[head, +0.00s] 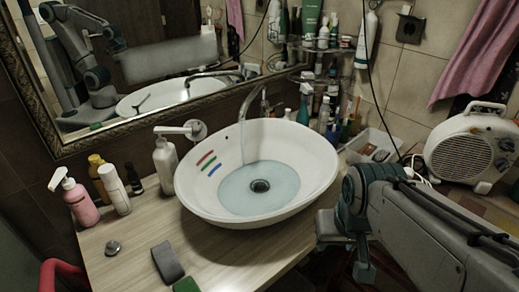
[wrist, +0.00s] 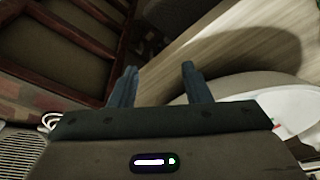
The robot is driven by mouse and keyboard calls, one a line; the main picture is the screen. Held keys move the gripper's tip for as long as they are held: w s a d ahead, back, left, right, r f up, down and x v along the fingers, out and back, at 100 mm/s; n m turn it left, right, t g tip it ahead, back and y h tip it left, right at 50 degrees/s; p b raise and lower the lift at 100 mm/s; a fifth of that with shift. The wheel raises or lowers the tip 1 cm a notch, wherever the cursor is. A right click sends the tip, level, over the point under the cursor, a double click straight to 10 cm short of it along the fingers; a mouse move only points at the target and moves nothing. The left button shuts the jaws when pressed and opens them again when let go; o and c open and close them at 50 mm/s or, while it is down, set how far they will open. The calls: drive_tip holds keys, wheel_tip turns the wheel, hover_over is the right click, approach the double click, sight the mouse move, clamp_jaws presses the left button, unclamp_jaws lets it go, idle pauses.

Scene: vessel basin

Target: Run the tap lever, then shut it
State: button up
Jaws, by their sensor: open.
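The white oval basin (head: 310,185) stands on the wooden counter with clear water (head: 240,190) around its drain. A curved metal tap (head: 263,92) rises behind it, its spout over the basin. A faint pale streak runs below the spout; I cannot tell surely whether it is flowing water. My gripper (wrist: 157,80) is open and empty in the wrist view, over the counter's edge region. In the head view my arm is right of the basin, apart from the tap and handle.
Left of the basin stand a pink pump bottle (head: 79,200), a white pump bottle (head: 165,163) and other bottles. A grey block (head: 167,263) lies at the counter front. A fan heater (head: 471,143) and a tray (head: 375,143) are at right. A framed mirror (head: 150,100) backs the counter.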

drive_tip(key=shift+c, duration=0.3)
